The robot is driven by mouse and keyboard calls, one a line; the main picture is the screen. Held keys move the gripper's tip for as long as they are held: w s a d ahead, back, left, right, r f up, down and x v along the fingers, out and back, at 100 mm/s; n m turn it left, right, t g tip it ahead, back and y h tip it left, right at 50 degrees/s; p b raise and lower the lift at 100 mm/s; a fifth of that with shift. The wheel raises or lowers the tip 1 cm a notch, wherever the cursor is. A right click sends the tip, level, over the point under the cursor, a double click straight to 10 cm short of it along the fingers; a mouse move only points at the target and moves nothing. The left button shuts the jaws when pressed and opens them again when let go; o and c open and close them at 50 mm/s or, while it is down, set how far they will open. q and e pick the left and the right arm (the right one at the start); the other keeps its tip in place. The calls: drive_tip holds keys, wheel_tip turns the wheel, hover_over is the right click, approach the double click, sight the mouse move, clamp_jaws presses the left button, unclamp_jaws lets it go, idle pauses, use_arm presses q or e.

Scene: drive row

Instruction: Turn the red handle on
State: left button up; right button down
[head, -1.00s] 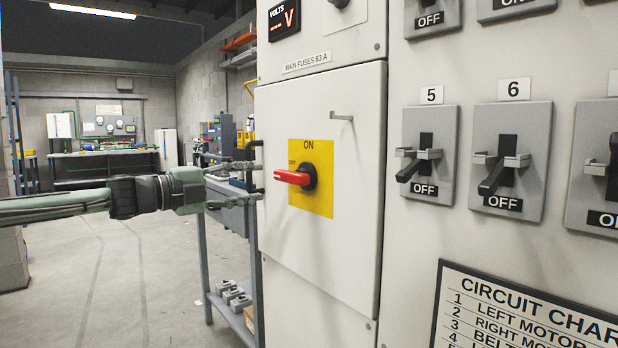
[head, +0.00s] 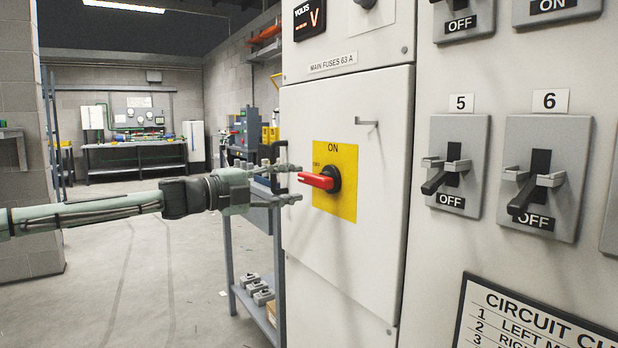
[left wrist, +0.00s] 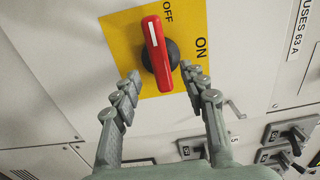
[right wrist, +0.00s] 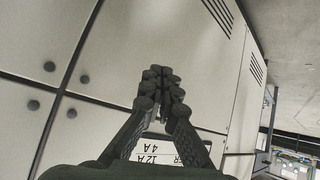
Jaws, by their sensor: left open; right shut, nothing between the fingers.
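The red handle (head: 318,180) sits on a black hub on a yellow plate (head: 345,209) on the white cabinet door. Its free end points left, to the OFF mark; ON is printed above the hub. My left gripper (head: 298,183) is open, its fingertips above and below the handle's free end. In the left wrist view the red handle (left wrist: 157,48) lies between the two spread fingers (left wrist: 160,71); I cannot tell whether they touch it. My right gripper (right wrist: 161,72) is shut and empty in the right wrist view, before pale panels.
A small latch (head: 367,123) sticks out of the door at upper right. Breaker switches 5 (head: 452,165) and 6 (head: 543,178) stand right of the door. A blue-grey shelf cart (head: 228,268) is left of the cabinet. The floor at left is open.

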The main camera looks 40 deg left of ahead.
sight(311, 181)
use_arm(q)
drive_tip(key=p, duration=0.1)
drive_tip(key=w+p, duration=0.1)
drive_tip(key=p, duration=0.1)
drive_tip(key=shift+a+r, duration=0.1)
drive_tip(key=shift+r, duration=0.1)
drive_tip(key=w+d+p, duration=0.1)
drive_tip(key=p, duration=0.2)
drive_tip(key=shift+w+d+p, duration=0.1)
drive_tip(key=shift+w+p, duration=0.1)
drive_tip(key=shift+p, duration=0.1)
drive_tip(key=shift+p+x, duration=0.95)
drive_tip(key=shift+x, duration=0.15)
drive_tip(key=shift+w+d+f, duration=0.1)
drive_tip(key=shift+w+f, duration=0.1)
use_arm(e)
drive_tip(key=s+d+f+g+h, duration=0.1)
drive_tip(key=s+d+f+g, duration=0.2)
drive_tip(key=f, duration=0.7)
drive_tip(key=s+d+f+m+g, duration=0.1)
drive_tip(key=s+d+f+g, duration=0.3)
drive_tip(key=f, duration=0.6)
drive_tip(key=shift+s+d+h, duration=0.4)
drive_tip(key=shift+s+d, duration=0.1)
drive_tip(key=shift+s, duration=0.4)
use_arm(q)
clamp_jaws()
